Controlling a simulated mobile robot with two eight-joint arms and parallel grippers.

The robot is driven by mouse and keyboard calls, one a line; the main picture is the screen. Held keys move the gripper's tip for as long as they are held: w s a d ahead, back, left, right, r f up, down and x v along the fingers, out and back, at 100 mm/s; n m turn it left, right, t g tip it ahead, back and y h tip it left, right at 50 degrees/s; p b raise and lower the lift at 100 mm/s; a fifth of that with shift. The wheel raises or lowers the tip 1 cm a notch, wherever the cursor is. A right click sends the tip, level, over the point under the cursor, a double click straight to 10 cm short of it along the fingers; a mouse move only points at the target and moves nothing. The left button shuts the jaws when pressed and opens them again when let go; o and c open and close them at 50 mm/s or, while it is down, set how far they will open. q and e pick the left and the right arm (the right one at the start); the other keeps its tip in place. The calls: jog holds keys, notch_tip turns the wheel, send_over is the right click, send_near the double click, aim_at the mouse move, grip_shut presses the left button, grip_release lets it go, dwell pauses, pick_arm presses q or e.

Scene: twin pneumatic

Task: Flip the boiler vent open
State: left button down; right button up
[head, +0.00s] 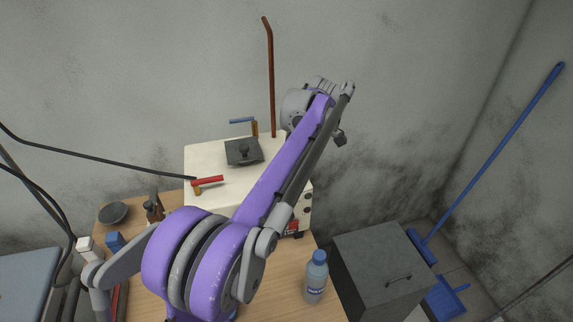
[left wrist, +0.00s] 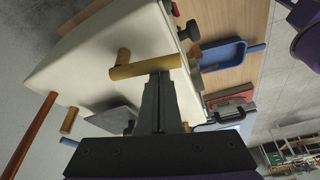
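The cream boiler box (head: 205,165) stands on the wooden table. On its top are a dark square lid with a knob (head: 244,152), a red-handled lever (head: 207,181) and a blue-handled lever (head: 241,121). A third lever with a yellow handle (left wrist: 145,66) shows in the left wrist view; my arm hides it in the head view. None is labelled as the vent. My left gripper (left wrist: 160,80) has its dark fingers together, with the tips right at the yellow handle's side; I cannot tell if they touch. My right gripper is in neither view.
A copper pipe (head: 270,80) rises behind the boiler. A water bottle (head: 316,278) stands at the table's right, beside a grey bin (head: 375,262). A blue broom (head: 500,145) leans on the wall. A blue tray (left wrist: 222,55) lies on the table.

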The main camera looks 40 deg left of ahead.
pick_arm(q)
jog(key=shift+w+d, duration=0.2)
jog(key=shift+d, duration=0.15)
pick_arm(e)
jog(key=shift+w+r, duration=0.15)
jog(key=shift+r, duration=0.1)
pick_arm(q)
jog(key=shift+a, duration=0.1)
dwell(0.3)
